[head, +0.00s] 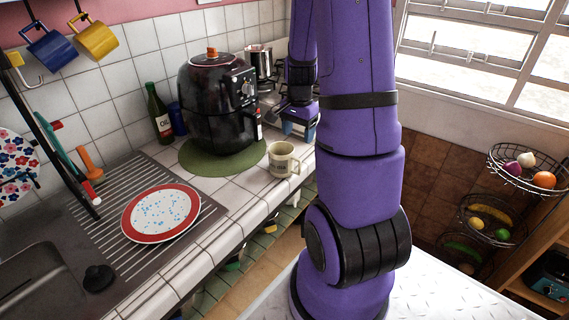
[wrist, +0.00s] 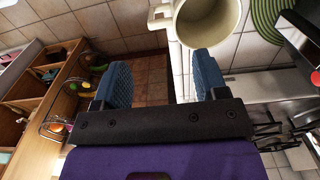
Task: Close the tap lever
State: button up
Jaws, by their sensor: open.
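I cannot make out a tap or its lever in either view. The sink (head: 40,272) is at the lower left of the head view, cut off by the picture edge. A small black round piece (head: 97,278) sits at its right side; I cannot tell what it is. My gripper (wrist: 163,75) is open, its two blue fingers apart with nothing held between them. In the head view my gripper (head: 299,130) is partly hidden behind my arm, beyond the cream mug (head: 283,160) and far from the sink. The mug (wrist: 207,20) shows just past the fingertips in the wrist view.
A red-rimmed plate (head: 160,213) lies on the ridged drainboard. A black air fryer (head: 217,105) stands on a green mat (head: 190,157), with a green bottle (head: 158,112) beside it. Wire fruit baskets (head: 490,220) hang at the right. The floor strip beside the counter looks clear.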

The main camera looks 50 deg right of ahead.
aim_at(297, 158)
notch_tip(297, 158, down, 5)
jog(key=shift+d, duration=0.1)
jog(key=shift+a+f, duration=0.2)
jog(key=shift+f, duration=2.6)
jog(key=c, duration=1.2)
jog(key=shift+r, duration=0.15)
